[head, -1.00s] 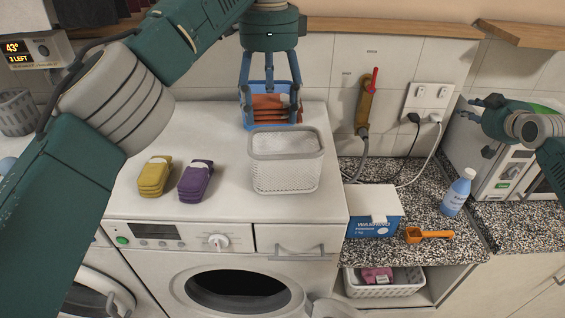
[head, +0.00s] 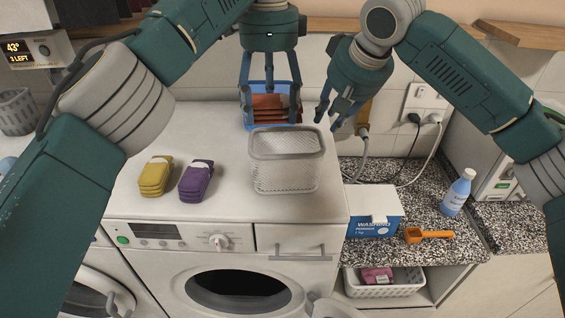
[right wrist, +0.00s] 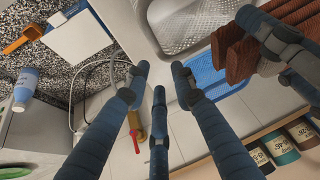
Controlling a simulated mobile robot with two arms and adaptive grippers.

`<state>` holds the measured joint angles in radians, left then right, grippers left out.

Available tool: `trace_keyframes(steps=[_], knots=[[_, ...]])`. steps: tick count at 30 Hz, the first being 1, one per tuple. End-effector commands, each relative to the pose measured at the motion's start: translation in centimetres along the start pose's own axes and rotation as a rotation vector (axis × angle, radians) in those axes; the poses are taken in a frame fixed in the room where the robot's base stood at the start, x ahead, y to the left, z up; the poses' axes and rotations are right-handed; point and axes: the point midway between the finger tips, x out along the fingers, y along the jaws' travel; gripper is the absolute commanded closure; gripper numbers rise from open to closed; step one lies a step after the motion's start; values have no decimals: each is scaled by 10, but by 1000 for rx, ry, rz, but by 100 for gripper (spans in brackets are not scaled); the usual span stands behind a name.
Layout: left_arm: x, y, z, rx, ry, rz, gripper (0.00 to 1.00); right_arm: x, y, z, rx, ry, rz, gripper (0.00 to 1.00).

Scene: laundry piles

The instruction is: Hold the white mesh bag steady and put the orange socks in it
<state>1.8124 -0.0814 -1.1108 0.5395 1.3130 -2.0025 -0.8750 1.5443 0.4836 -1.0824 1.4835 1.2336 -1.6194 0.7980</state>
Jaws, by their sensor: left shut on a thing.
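The white mesh bag (head: 287,174) stands upright on the washing machine. In the right wrist view its rim (right wrist: 176,49) shows at the top. The orange socks (head: 271,103) are a folded stack at the blue basket (head: 247,117) behind the bag. My left gripper (head: 271,91) is shut on the socks, its fingers on both sides of the stack. In the right wrist view the socks (right wrist: 240,60) show with left fingers against them. My right gripper (head: 332,118) is open and empty, above and right of the bag, not touching it.
Yellow socks (head: 156,177) and purple socks (head: 196,180) lie left of the bag. A washing powder box (head: 373,222), orange scoop (head: 428,235) and blue bottle (head: 458,192) stand on the speckled counter (head: 400,179). The machine top's front is clear.

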Motion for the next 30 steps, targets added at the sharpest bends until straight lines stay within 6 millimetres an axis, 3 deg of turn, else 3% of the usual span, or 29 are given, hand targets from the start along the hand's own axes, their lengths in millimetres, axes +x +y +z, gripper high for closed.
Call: trace_keyframes(steps=[3,10,30], knots=[[0,0,0,0,0,0,63,-18,-18,20,-5,-44,80,75],[0,0,0,0,0,0,63,-25,-22,36,4,-75,151,75],[0,0,0,0,0,0,63,54,-11,42,4,-75,147,75]])
